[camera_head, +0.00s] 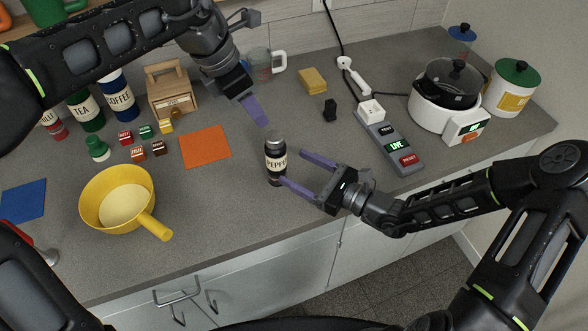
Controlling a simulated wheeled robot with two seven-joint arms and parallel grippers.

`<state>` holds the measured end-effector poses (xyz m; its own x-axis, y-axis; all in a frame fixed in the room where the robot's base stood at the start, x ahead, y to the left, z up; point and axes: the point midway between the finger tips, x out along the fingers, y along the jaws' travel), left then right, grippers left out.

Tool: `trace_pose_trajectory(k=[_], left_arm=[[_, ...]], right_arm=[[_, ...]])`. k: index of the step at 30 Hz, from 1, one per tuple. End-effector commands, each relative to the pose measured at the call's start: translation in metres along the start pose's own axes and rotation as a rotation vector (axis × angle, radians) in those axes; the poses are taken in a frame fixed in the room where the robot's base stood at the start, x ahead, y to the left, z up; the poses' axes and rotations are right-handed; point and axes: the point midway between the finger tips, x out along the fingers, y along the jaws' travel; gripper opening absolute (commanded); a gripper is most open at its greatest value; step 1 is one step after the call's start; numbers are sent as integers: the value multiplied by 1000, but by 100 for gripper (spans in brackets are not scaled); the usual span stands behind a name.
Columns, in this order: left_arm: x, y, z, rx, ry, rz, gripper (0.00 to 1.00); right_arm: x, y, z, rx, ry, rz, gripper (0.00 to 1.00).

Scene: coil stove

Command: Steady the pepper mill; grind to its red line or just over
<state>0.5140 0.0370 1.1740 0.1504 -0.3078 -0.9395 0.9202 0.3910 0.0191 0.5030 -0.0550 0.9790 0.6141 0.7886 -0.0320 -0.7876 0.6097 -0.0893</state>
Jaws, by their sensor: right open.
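The pepper mill (275,164) stands upright on the grey counter, a dark cylinder with a cream label reading PEPPER. No red line can be made out on it at this size. My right gripper (293,167) is open just to the right of the mill. Its near fingertip overlaps the mill's lower right side in the picture; I cannot tell if they touch. My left gripper (262,122) hangs above and behind the mill's cap, pointing down, apart from it in the picture. Its fingers overlap from this angle, so their opening is hidden.
A yellow pan (112,196) stands left, its handle toward the front edge. An orange mat (205,146) lies left of the mill. A power strip (392,140), a small black object (330,110) and a white cooker (425,113) are right. Bare counter lies in front of the mill.

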Motion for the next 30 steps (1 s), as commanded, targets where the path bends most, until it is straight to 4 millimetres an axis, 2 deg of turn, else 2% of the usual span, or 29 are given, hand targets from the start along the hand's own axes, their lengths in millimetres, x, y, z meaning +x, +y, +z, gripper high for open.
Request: trace_pose_trajectory(k=[5,19,23,30], left_arm=[[0,0,0,0,0,0,36],[0,0,0,0,0,0,36],[0,0,0,0,0,0,36],[0,0,0,0,0,0,36]], right_arm=[[11,10,3,89,-33,8,70],[17,10,3,91,-33,9,70],[30,12,4,92,-34,11,70],[66,12,5,91,-34,11,70]])
